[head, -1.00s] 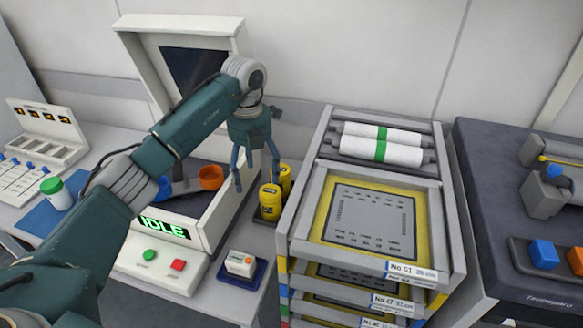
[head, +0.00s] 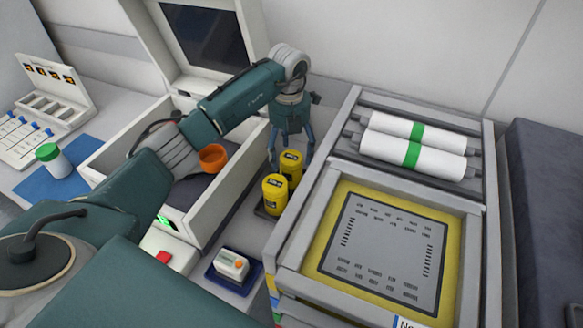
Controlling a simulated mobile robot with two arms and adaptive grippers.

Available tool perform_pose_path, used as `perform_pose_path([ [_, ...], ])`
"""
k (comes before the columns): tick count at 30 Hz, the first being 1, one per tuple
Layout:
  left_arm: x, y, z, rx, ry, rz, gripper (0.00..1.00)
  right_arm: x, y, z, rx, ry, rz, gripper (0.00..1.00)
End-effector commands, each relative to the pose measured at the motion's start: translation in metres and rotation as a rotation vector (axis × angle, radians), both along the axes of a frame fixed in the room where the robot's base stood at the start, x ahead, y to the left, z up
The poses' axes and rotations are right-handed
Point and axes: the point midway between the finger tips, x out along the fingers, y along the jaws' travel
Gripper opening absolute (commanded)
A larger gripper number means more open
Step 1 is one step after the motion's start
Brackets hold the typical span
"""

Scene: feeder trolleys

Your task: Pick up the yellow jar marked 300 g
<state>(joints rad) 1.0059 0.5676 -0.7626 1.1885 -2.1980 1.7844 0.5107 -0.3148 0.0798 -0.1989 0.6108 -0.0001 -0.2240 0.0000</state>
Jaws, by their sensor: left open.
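Two yellow jars with dark markings stand close together on a dark tray (head: 262,211) beside the trolley. The front yellow jar (head: 274,196) stands nearer to me, and the rear yellow jar (head: 291,168) stands behind it to the right. The markings are too small to read, so I cannot tell which is 300 g. My left gripper (head: 291,160) points down, open, with its fingers on either side of the rear jar's top in the picture. Whether they touch it I cannot tell. My right gripper is not in view.
The grey feeder trolley (head: 284,249) with white rolls (head: 413,149) stands close on the jars' right. A white open-lidded machine (head: 228,203) holding an orange cup (head: 213,157) is on the left. A small white device (head: 232,264) sits in front; a green-lidded jar (head: 53,160) stands far left.

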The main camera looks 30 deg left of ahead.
Motion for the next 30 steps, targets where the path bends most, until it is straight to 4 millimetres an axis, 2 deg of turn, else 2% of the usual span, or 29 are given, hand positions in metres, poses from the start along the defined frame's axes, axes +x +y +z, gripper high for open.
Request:
perform_pose_path([
  [6, -0.001, -0.006, -0.029, -0.002, 0.007, 0.0, 0.73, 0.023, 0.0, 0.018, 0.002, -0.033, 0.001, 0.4],
  [9, 0.0, -0.005, -0.043, -0.002, 0.005, -0.001, 0.73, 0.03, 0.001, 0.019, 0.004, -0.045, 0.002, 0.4],
  [13, 0.0, -0.004, -0.051, 0.0, 0.002, -0.001, 0.73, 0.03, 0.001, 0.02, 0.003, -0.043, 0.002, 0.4],
  [19, 0.0, -0.004, -0.051, 0.0, 0.001, -0.001, 0.73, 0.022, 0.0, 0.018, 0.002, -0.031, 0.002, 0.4],
  [28, 0.0, -0.004, -0.051, 0.0, 0.002, -0.001, 0.13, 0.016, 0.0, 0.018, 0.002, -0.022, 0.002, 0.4],
  [30, 0.001, -0.004, -0.05, -0.001, 0.0, -0.001, 0.12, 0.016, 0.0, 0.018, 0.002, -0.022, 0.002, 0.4],
])
